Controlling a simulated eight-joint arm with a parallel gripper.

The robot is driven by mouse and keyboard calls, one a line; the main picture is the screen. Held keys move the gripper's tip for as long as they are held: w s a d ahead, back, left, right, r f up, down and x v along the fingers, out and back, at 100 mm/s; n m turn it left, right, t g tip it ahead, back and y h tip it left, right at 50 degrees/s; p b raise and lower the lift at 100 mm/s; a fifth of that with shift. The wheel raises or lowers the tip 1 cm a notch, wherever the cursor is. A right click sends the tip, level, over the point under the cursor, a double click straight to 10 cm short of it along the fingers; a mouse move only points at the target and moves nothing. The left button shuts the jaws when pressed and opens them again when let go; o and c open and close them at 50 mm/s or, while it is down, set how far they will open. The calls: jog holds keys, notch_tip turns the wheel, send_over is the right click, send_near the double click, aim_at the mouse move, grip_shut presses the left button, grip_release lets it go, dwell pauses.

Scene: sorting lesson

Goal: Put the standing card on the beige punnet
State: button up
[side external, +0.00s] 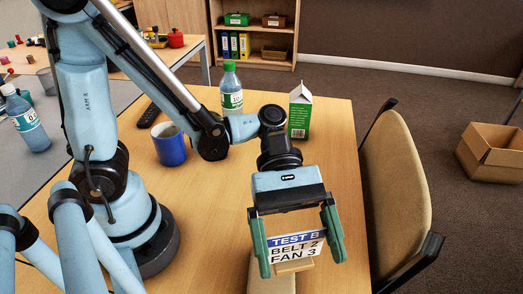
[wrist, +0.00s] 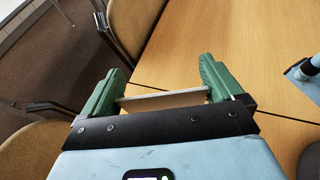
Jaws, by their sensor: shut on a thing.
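The standing card (side external: 295,247) has a blue band reading "TEST B" and lines "BELT 2" and "FAN 3" below, with a pale wooden foot (side external: 294,266). My gripper (side external: 302,266) is shut on it, one green finger at each side edge. In the wrist view the card (wrist: 163,101) is a thin pale strip between the fingers of my gripper (wrist: 161,68). A pale beige shape (side external: 272,286) shows at the bottom edge of the side view, below the card; I cannot tell whether it is the beige punnet. No other punnet is clearly visible.
On the wooden table (side external: 215,232) stand a blue mug (side external: 170,146), a green-capped bottle (side external: 231,92) and a green-and-white carton (side external: 300,112). A dark remote (side external: 149,115) lies near the mug. A beige chair (side external: 397,190) stands close at the right edge.

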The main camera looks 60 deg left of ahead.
aim_at(294, 248)
jog(key=shift+f, duration=2.05)
jog(key=o, duration=0.7)
jog(key=shift+c, duration=0.2)
jog(key=w+a+r+m+t+y, duration=0.1)
jog(key=w+a+m+t+y, duration=0.2)
jog(key=a, duration=0.5)
jog(key=w+a+r+m+t+y, duration=0.2)
jog(key=a+m+t+y, duration=0.3)
jog(key=a, duration=0.3)
jog(key=w+a+r+m+t+y, duration=0.2)
jog(key=w+a+m+t+y, duration=0.2)
jog(key=a, duration=0.4)
jog(key=shift+w+m+y, duration=0.3)
jog(key=shift+w+m, duration=0.15)
jog(key=shift+m, duration=0.35)
